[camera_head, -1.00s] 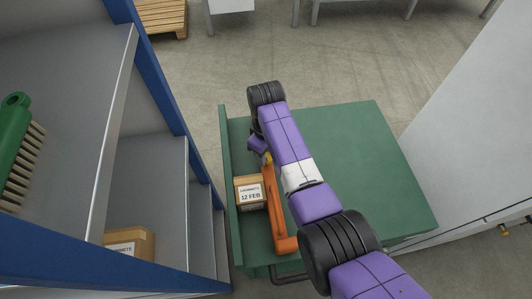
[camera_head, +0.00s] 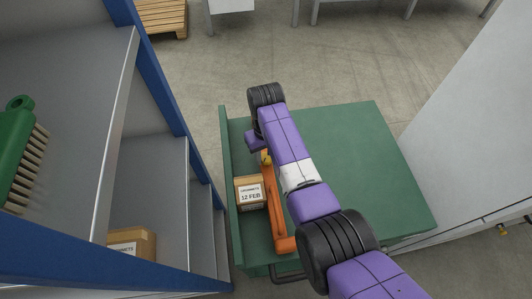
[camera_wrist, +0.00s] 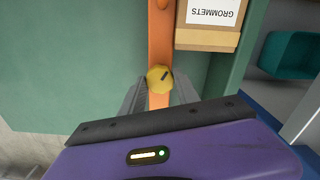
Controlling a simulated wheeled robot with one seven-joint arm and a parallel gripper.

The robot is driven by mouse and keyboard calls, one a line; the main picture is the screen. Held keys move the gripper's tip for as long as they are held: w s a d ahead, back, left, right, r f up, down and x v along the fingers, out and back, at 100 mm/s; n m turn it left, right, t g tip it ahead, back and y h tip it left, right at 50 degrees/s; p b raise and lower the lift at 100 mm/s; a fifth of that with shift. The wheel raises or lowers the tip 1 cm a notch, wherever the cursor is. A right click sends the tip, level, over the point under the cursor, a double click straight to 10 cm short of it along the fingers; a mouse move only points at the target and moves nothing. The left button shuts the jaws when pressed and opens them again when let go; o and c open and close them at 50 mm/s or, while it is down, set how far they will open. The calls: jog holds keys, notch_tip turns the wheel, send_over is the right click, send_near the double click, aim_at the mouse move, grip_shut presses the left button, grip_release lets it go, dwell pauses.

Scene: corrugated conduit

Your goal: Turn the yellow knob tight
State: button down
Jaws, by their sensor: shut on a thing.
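The yellow knob (camera_wrist: 158,78) sits on an orange conduit (camera_wrist: 161,40), with a dark mark on its face pointing up and to the right in the wrist view. My gripper (camera_wrist: 158,90) is shut on the knob, one grey finger on either side of it. In the head view the knob (camera_head: 266,160) is a small yellow spot beside my purple arm, at the far end of the orange conduit (camera_head: 277,222). My arm hides part of that end, and the fingers cannot be made out there.
The cart's raised edge and a blue shelf rack (camera_head: 170,100) with a brush (camera_head: 18,150) lie to the left. The cart's right side is clear.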

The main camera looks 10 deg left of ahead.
jog(key=m, duration=1.5)
jog(key=shift+p, duration=0.3)
jog(key=m, duration=0.7)
jog(key=shift+m, duration=0.4)
jog(key=m, duration=0.3)
jog(key=shift+b, duration=0.3)
jog(key=shift+m, duration=2.2)
jog(key=c, duration=0.9)
grip_release()
